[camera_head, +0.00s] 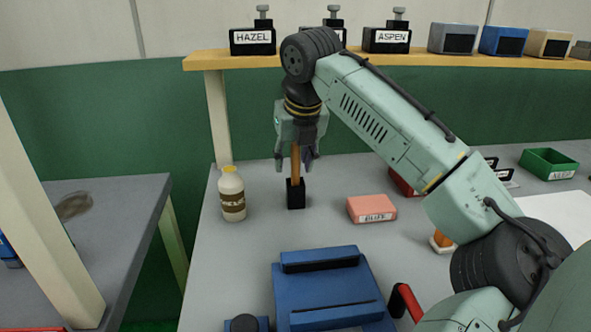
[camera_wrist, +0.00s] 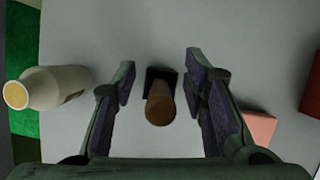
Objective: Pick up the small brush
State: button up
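The small brush stands upright on the grey table, with a brown wooden handle (camera_head: 296,164) and a black block-shaped head (camera_head: 296,194) at the bottom. My gripper (camera_head: 294,158) is above it, pointing down, with a finger on each side of the handle's upper part. In the wrist view the gripper (camera_wrist: 161,82) is open, and the round handle end (camera_wrist: 160,108) lies between the fingers with gaps on both sides. The black head (camera_wrist: 162,76) shows beyond the handle, partly hidden by it.
A cream bottle (camera_head: 231,194) with a yellow cap stands left of the brush. A pink labelled box (camera_head: 371,208) lies to the right. A blue fixture (camera_head: 330,289) is in front. A wooden shelf (camera_head: 205,63) with black labelled blocks runs behind. A green tray (camera_head: 549,163) sits far right.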

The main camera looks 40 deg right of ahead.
jog(key=shift+w+f, duration=0.1)
jog(key=shift+f, duration=0.15)
jog(key=shift+c, duration=0.5)
grip_shut()
